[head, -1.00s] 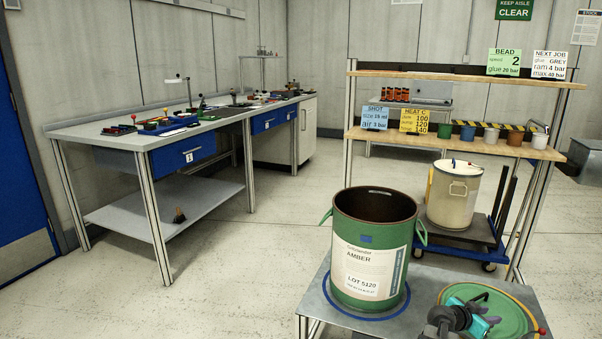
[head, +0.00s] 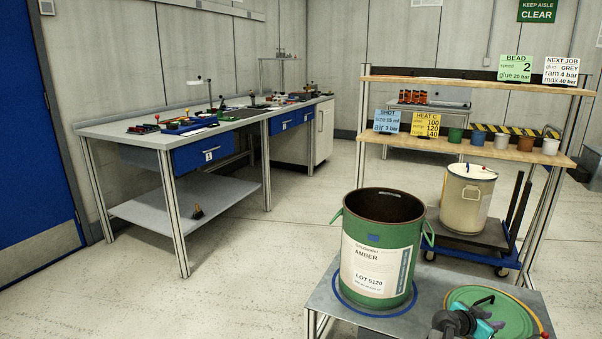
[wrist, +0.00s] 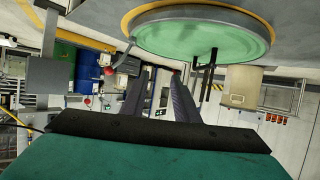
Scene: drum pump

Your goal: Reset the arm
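My gripper (head: 462,326) is at the bottom right of the head view, teal and black, low over the grey table and in front of the green lid (head: 497,313). In the wrist view its two dark ribbed fingers (wrist: 160,80) stand apart with a gap between them and nothing held. I cannot tell from these frames how far the gripper is from the lid.
An open green drum (head: 382,250) labelled AMBER stands on the table, left of my gripper. Behind are a shelf rack (head: 470,145) with several pots and a cream drum (head: 467,197) on a blue trolley. A workbench (head: 150,140) is at left; floor between is clear.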

